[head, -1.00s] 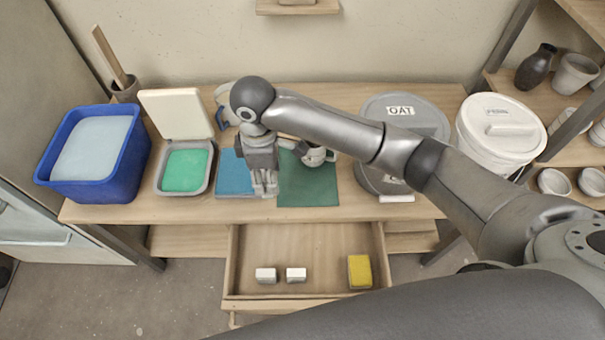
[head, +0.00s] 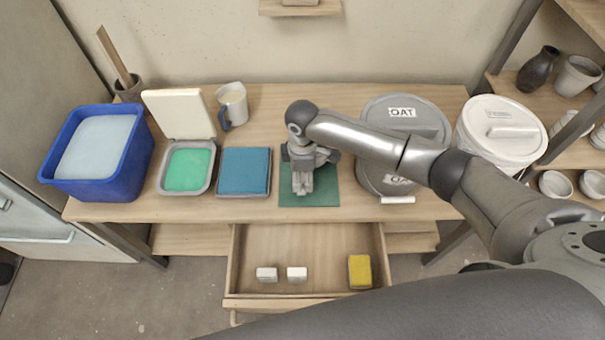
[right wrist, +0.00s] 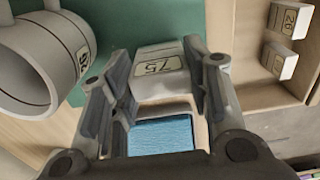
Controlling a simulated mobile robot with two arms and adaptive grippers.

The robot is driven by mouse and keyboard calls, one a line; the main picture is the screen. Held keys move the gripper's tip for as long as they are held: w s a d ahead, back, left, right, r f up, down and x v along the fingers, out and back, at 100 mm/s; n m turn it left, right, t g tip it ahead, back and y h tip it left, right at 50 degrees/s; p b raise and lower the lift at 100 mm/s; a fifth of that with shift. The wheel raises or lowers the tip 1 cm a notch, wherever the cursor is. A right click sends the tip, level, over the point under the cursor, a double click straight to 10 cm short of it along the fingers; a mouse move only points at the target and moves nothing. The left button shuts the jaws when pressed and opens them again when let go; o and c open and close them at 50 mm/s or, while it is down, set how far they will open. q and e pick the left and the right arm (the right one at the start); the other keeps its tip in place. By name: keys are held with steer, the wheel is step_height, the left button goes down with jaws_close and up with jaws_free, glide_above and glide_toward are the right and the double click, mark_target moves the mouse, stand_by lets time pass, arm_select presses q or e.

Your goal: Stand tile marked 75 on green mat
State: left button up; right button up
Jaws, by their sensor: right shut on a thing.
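The pale tile marked 75 (right wrist: 158,68) sits between the fingers of my right gripper (head: 302,192), which is shut on it; the gripper also shows in the right wrist view (right wrist: 158,95). The gripper points down over the green mat (head: 325,198), which shows behind the tile in the right wrist view (right wrist: 130,30). I cannot tell whether the tile touches the mat. In the head view the tile is hard to make out at the fingertips. My left gripper is not in view.
A blue pad (head: 244,170) lies left of the mat, a lidded bucket (head: 370,178) stands right. The open drawer (head: 305,248) in front holds two white tiles (head: 266,274) (head: 297,273) and a yellow sponge (head: 359,270).

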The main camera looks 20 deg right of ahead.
mark_target(302, 176)
steer(key=o, duration=1.1)
steer(key=shift+f, duration=0.15)
step_height(302, 176, up, 12)
steer(key=shift+r, duration=0.2)
steer(key=shift+s, duration=0.1)
